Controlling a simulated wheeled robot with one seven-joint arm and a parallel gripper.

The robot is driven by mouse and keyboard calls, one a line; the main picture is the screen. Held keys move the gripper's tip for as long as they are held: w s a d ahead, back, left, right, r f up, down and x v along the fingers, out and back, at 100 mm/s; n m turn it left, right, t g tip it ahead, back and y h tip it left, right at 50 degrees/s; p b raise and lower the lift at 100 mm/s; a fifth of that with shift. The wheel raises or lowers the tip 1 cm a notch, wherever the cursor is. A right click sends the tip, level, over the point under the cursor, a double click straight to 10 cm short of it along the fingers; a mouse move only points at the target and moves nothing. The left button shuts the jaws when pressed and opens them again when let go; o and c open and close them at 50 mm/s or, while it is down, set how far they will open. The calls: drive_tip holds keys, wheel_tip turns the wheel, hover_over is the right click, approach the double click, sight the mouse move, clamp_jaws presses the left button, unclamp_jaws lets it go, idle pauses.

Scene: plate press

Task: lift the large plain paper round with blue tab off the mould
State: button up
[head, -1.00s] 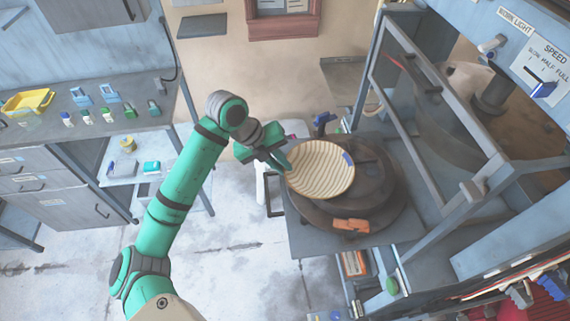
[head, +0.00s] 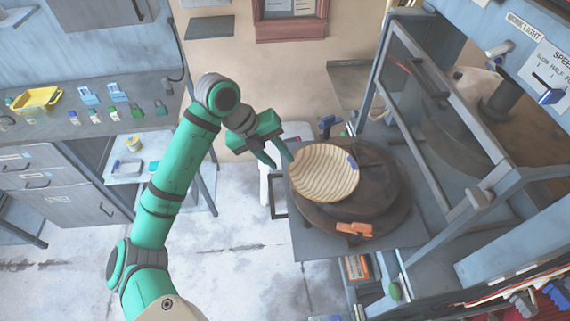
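A large cream round (head: 322,180) with wavy ridges or stripes lies on the dark round mould (head: 385,205), towards its left side. A blue tab (head: 352,163) is on the round's right rim. My gripper (head: 279,158) is just left of the round's upper left rim. Its two green fingers are spread with a gap between them, and I see nothing held. The right fingertip is very close to the rim; I cannot tell whether it touches. The round covers part of the mould.
A framed guard (head: 440,125) rises on the right. A bench with a yellow tray (head: 37,101) and small bottles is at left. The floor in front is clear.

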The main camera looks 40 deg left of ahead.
drive_tip(key=shift+v, duration=2.65)
